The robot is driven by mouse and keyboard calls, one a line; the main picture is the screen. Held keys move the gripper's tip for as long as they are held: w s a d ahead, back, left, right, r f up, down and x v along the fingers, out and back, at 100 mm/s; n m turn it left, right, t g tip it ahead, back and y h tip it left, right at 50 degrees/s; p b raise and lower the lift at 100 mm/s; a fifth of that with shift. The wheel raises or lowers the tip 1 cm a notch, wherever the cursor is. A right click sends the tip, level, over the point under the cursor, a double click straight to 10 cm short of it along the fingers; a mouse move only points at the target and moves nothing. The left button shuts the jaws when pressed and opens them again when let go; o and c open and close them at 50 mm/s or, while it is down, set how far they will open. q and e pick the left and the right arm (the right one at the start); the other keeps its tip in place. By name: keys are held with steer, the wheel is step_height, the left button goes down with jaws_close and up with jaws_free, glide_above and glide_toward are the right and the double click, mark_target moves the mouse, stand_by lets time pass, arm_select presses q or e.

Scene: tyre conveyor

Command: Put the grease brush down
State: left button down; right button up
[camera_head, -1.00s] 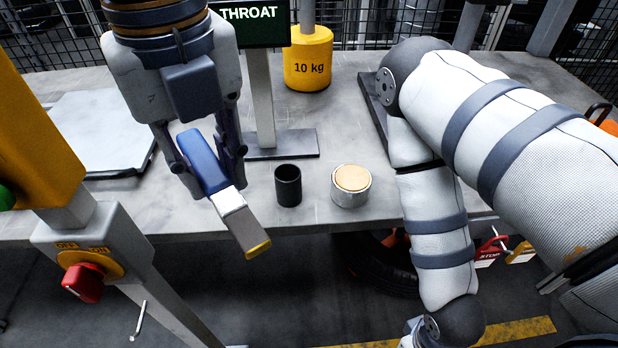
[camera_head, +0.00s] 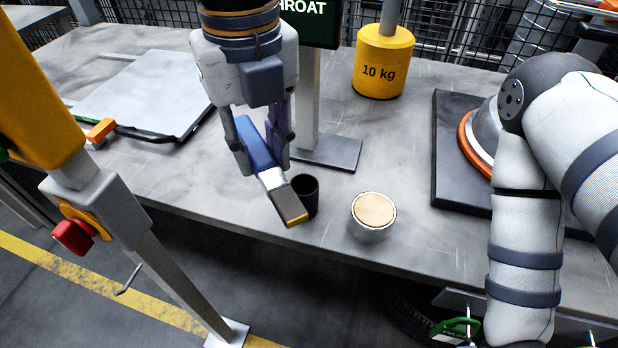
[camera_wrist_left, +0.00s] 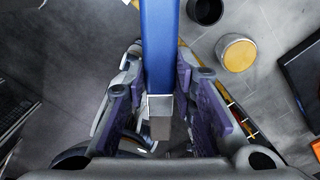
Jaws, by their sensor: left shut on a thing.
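The grease brush (camera_head: 258,146) has a blue handle, a metal collar and a dark head with a yellow tip. My left gripper (camera_head: 263,160) is shut on its handle and holds it tilted, head down and toward the table's front edge. The brush also shows in the left wrist view (camera_wrist_left: 158,50), between the fingers. Its head overlaps a black cup (camera_head: 309,190) in the head view; I cannot tell whether they touch. A round tin (camera_head: 371,229) with a tan top stands right of the cup. My right gripper is out of view.
A yellow 10 kg weight (camera_head: 383,72) and a sign post (camera_head: 306,110) stand behind on the grey table (camera_head: 190,165). A flat grey plate (camera_head: 145,92) lies at the left. A red-button post (camera_head: 72,237) stands in front at the left. A dark slab (camera_head: 450,150) lies at the right.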

arm_select(q)
steer(key=w+d+f, duration=0.4)
steer(key=w+f, duration=0.4)
steer(key=f, duration=0.4)
steer(key=shift+d+b, duration=0.4)
steer(key=shift+b, duration=0.05)
steer(key=c, duration=1.3)
jaws_free()
steer(key=shift+c, duration=0.2)
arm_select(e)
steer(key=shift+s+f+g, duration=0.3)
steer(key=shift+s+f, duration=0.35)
arm_select(q)
step_height(320, 180, up, 13)
